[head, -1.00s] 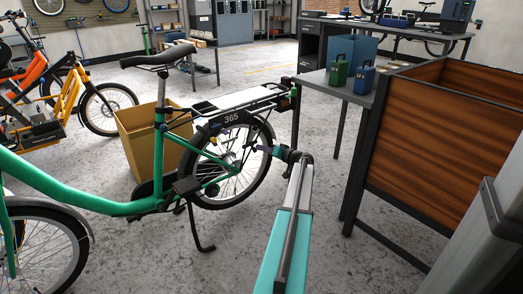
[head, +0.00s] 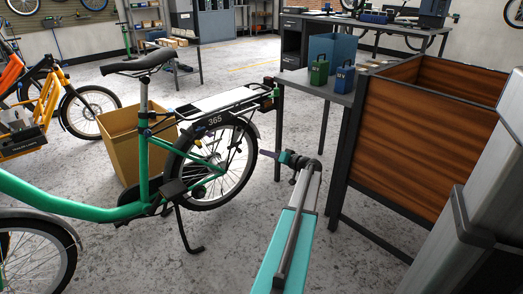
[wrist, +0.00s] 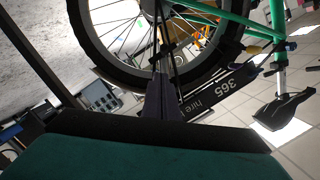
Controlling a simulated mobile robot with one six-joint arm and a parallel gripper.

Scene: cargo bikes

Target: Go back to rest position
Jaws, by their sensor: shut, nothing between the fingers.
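My gripper (head: 268,154) is at the end of my arm, in the middle of the head view, just right of the green bike's rear wheel (head: 240,165). Its fingers are together with nothing between them. In the wrist view the closed fingers (wrist: 162,100) point toward the wheel (wrist: 90,45), with the black panel marked 365 (wrist: 222,88) beside them. The green bike (head: 110,212) stands on its kickstand, with a pale battery (head: 215,101) on its rear rack. Whether the fingers touch the wheel cannot be told, but a gap shows in the head view.
A wooden-sided box on a black frame (head: 428,125) stands close at right. A grey table (head: 300,84) holds green and blue battery packs (head: 319,70) and a blue bin (head: 345,47). A cardboard box (head: 120,150) stands behind the bike. Open floor lies between bike and frame.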

